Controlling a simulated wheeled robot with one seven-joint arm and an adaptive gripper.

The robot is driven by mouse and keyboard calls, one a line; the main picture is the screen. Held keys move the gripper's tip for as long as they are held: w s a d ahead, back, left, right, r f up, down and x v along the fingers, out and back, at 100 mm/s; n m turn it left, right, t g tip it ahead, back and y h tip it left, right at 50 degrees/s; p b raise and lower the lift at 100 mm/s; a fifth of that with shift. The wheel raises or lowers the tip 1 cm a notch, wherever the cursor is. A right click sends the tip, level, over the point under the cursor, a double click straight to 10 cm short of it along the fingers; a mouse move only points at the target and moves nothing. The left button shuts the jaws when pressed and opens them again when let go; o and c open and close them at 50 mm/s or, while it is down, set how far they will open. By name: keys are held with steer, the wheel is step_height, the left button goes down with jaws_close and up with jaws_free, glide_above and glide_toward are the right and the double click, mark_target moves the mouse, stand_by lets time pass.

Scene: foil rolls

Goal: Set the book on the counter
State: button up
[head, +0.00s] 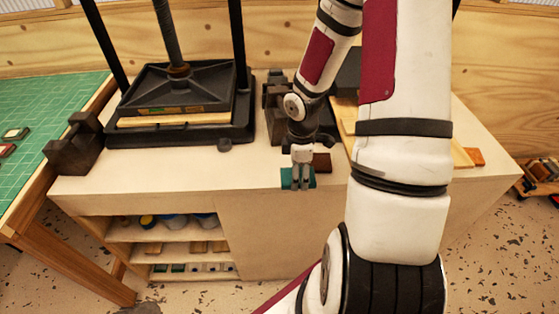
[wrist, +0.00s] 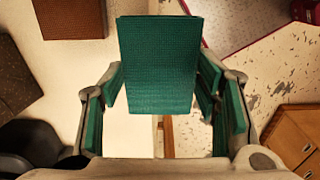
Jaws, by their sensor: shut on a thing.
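The book (wrist: 158,65) is a small green cloth-covered volume, seen large between the fingers in the wrist view. In the head view it shows as a teal patch (head: 288,179) beneath my gripper (head: 301,172), near the front edge of the counter (head: 215,175). My gripper is shut on the book, with a finger on each side of it in the wrist view (wrist: 160,95). I cannot tell whether the book touches the counter top or hangs just above it. My fingers hide part of the book in the head view.
A reddish-brown block (head: 322,162) lies close behind the book. A black press (head: 180,95) stands on the left of the counter, a dark block (head: 76,145) at its left end. Boards (head: 462,155) lie to the right. Bare counter lies left of the book.

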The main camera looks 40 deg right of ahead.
glide_above(274, 167)
steer(key=shift+f, duration=0.6)
steer(key=shift+f+p, duration=0.4)
steer(key=shift+f, duration=1.3)
steer(key=shift+f, duration=0.15)
steer(key=o, duration=1.2)
